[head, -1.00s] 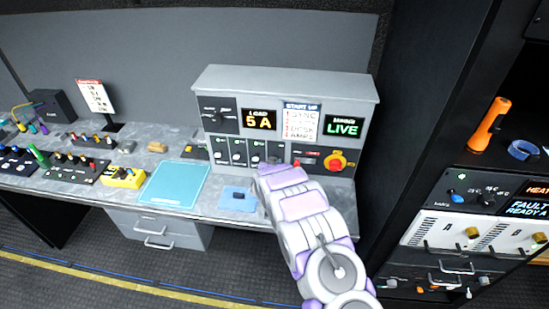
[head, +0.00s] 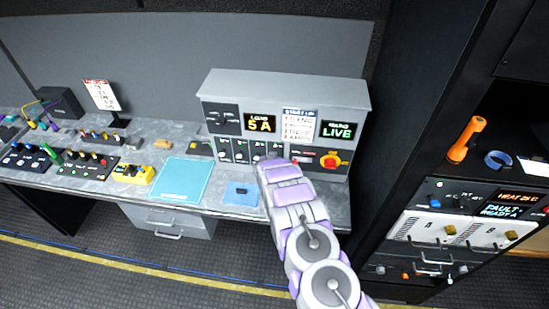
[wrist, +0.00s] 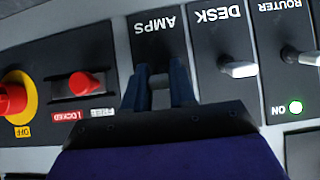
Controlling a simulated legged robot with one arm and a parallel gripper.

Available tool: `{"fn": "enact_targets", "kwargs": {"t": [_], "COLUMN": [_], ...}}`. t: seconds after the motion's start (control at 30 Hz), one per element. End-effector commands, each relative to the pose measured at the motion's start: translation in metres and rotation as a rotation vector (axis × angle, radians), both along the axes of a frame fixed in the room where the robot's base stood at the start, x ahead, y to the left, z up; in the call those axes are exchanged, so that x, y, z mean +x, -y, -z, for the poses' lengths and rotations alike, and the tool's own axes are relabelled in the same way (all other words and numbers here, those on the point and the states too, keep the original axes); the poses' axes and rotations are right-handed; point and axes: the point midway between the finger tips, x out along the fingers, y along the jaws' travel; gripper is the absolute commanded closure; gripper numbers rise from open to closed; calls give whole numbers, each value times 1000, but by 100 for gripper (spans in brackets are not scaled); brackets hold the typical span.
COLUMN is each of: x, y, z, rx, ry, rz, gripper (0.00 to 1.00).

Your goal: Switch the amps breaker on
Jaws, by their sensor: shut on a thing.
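The amps breaker shows in the wrist view as a black plate (wrist: 158,38) lettered AMPS, upside down there. My gripper (wrist: 160,92) is over this plate, one dark finger on each side of the small pale lever (wrist: 160,98), and is shut on it. The lever's exact tilt and the plate's lower part are hidden by the fingers and palm. In the head view my gripper (head: 270,162) reaches the lower middle of the grey power panel (head: 288,85) and covers the amps breaker.
Beside it are the desk lever (wrist: 238,70) and router lever (wrist: 306,57); a green lamp (wrist: 296,107) glows by ON. On the other side are a red slide (wrist: 80,84) and a red-yellow rotary switch (wrist: 14,98). The displays read 5 A (head: 259,123) and LIVE (head: 338,130).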

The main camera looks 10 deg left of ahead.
Motion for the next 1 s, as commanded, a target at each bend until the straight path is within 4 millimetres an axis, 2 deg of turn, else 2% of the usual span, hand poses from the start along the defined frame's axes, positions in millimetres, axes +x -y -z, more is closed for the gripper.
{"fn": "enact_targets", "kwargs": {"t": [0.03,0.47,0.5,0.6,0.73,1.0], "x": [3,4,4,5,5,4], "y": [-3,-3,-3,-2,-1,3], "z": [-7,-8,-8,-8,-9,-6], "rx": [2,4,4,4,3,6], "ry": [9,9,9,10,11,4], "rz": [-3,-3,-3,-2,0,1], "gripper": [100,100,71,61,49,49]}}
